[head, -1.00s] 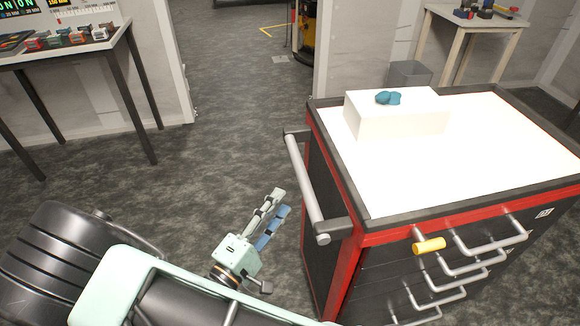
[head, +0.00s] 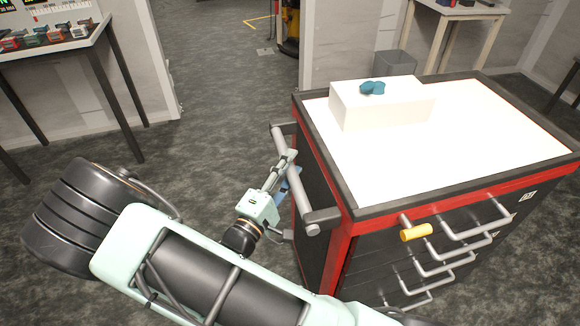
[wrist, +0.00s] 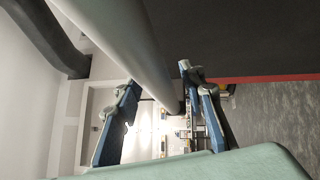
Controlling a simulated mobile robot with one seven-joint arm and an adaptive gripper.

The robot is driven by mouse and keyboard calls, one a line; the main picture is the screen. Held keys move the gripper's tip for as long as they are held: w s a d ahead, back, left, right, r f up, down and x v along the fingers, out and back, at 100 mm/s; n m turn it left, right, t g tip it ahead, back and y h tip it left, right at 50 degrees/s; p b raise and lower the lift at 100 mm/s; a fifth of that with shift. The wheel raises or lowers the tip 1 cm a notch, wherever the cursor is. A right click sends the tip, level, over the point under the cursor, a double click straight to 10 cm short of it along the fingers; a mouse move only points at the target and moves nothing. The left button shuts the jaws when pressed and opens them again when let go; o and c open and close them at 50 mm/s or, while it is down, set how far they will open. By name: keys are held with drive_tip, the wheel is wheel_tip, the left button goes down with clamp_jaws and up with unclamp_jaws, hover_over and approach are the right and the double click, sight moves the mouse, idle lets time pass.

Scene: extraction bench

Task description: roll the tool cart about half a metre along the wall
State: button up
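The tool cart (head: 345,240) is black and red with a white top and stands at the right in the head view. Its grey push handle (head: 294,180) runs along the cart's left end between two dark brackets. My gripper (head: 289,163) is at this handle, with its fingertips by the middle of the bar. In the wrist view the handle bar (wrist: 135,50) runs between the two spread fingers of my gripper (wrist: 158,82). The fingers look apart from the bar, but exact contact is hard to tell.
A white box (head: 385,105) with a small blue object (head: 373,88) sits on the cart top. A yellow piece (head: 416,232) is on a drawer handle. A grey bin (head: 395,64) stands behind the cart. A table (head: 85,45) is at the left; grey floor (head: 215,120) between is clear.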

clamp_jaws()
drive_tip(key=shift+a, duration=0.2)
idle(0.3)
